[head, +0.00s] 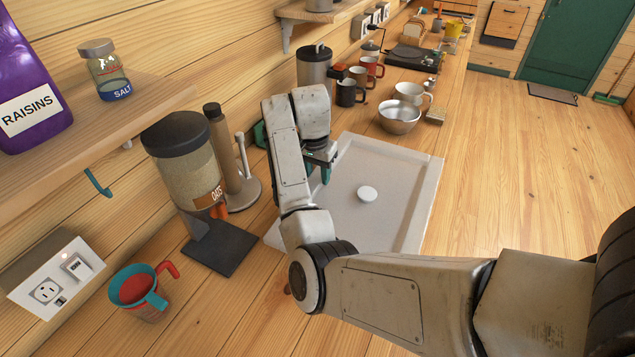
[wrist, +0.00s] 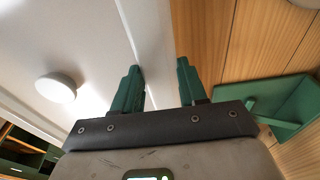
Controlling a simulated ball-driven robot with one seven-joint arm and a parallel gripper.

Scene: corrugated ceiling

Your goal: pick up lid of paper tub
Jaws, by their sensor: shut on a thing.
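A pale, speckled rectangular panel with a raised rim (head: 395,185) and a round white knob (head: 367,193) at its middle lies on the wooden counter; I take it as the lid. My gripper (head: 324,170) is at its far left edge, partly hidden behind my arm. In the wrist view, the panel (wrist: 95,25) fills the left side, with the knob (wrist: 56,87) well left of the fingers. The two green fingers (wrist: 158,85) stand on either side of its pale rim, and the gripper is shut on that rim. No tub shows under the panel.
A oats dispenser (head: 180,160) and a paper-towel-like stand (head: 232,160) are left of my arm. A metal bowl (head: 398,117) and several mugs (head: 350,92) stand beyond the panel. Open floor (head: 530,180) lies right.

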